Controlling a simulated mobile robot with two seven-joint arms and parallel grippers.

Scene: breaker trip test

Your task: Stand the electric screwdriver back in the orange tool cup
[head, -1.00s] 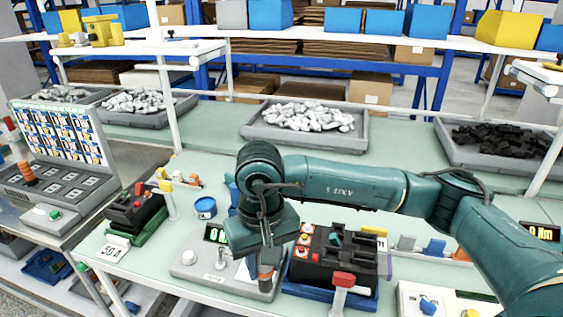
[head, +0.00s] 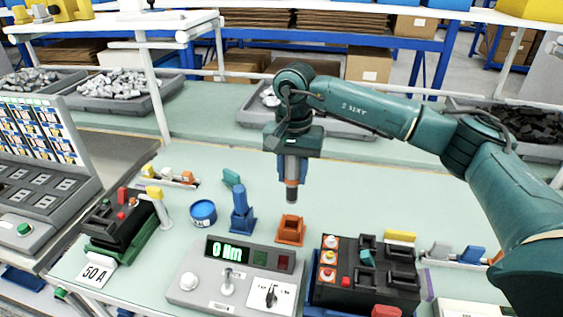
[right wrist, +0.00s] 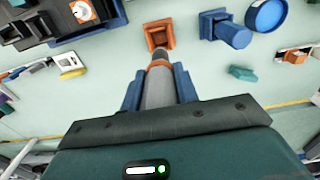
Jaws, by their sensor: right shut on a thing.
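The electric screwdriver (head: 292,194) is grey with an orange band and a dark lower end. My right gripper (head: 292,172) is shut on it and holds it in the air, pointing down, roughly upright. The orange tool cup (head: 290,230) stands on the bench just below the screwdriver's end in the head view, apart from it and empty. In the right wrist view, the screwdriver (right wrist: 158,92) sits between two blue fingers (right wrist: 158,88), its end close to the near edge of the cup's opening (right wrist: 158,32) in the picture. My left gripper is not in view.
A grey torque tester (head: 235,280) reading 0 Nm stands in front of the cup. A blue holder (head: 241,212) is left of the cup, with a blue round tin (head: 203,213) beyond. A black breaker unit (head: 368,275) stands at front right. The bench behind the cup is clear.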

